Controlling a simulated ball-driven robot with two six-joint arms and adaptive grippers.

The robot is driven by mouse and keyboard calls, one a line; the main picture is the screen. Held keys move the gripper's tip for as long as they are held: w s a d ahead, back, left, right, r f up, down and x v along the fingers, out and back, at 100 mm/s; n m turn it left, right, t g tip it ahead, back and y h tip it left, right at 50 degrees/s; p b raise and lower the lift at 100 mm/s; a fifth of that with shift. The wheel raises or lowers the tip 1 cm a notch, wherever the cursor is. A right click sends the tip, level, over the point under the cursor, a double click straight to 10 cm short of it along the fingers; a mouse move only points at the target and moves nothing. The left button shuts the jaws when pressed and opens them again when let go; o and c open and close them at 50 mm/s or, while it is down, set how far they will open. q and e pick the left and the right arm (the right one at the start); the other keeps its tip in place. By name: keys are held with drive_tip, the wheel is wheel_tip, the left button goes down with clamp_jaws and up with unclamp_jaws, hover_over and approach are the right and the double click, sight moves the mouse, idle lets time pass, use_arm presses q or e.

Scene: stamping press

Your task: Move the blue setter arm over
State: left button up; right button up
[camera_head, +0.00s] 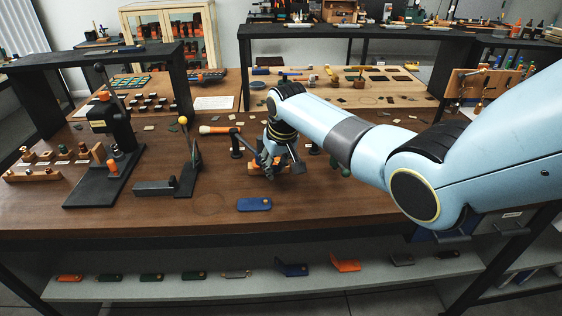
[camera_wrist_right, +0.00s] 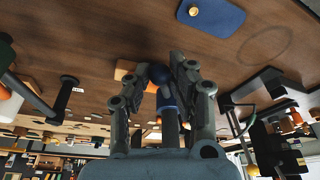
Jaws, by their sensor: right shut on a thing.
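My right gripper (camera_head: 270,163) is low over the middle of the brown workbench, near a small orange-brown block. In the right wrist view, my right gripper (camera_wrist_right: 160,80) has its fingers on both sides of a blue-banded rod with a dark round knob, which I take to be the blue setter arm (camera_wrist_right: 168,100). The fingers are shut on it. Its lower part is hidden by the gripper. In the head view the fingers hide most of it. My left gripper is in neither view.
A blue tag (camera_head: 254,204) lies near the bench's front edge, with bare wood around it. A black lever press (camera_head: 113,140) stands at left. A dark tool with a yellow knob (camera_head: 183,121) stands left of the gripper. A shelf (camera_head: 220,289) below holds several coloured pieces.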

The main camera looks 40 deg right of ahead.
drive_tip(key=shift+w+a+r+p, duration=0.1)
drive_tip(key=shift+w+a+p, duration=0.15)
drive_tip(key=shift+a, duration=0.85)
drive_tip(key=shift+w+a+r+p, duration=0.1)
drive_tip(key=shift+a+p, duration=0.2)
drive_tip(key=shift+a, duration=0.75)
drive_tip(key=shift+f, duration=0.1)
drive_tip(key=shift+w+a+b, duration=0.15)
drive_tip(key=shift+w+a, duration=0.2)
drive_tip(key=shift+a, duration=0.7)
drive_tip(key=shift+w+a+b, duration=0.2)
drive_tip(key=shift+w+a, duration=0.1)
drive_tip(key=shift+a, duration=0.7)
drive_tip(key=shift+w+a+b, duration=0.15)
drive_tip(key=shift+w+a, duration=0.2)
drive_tip(key=shift+a, duration=0.7)
drive_tip(key=shift+a+f, duration=0.1)
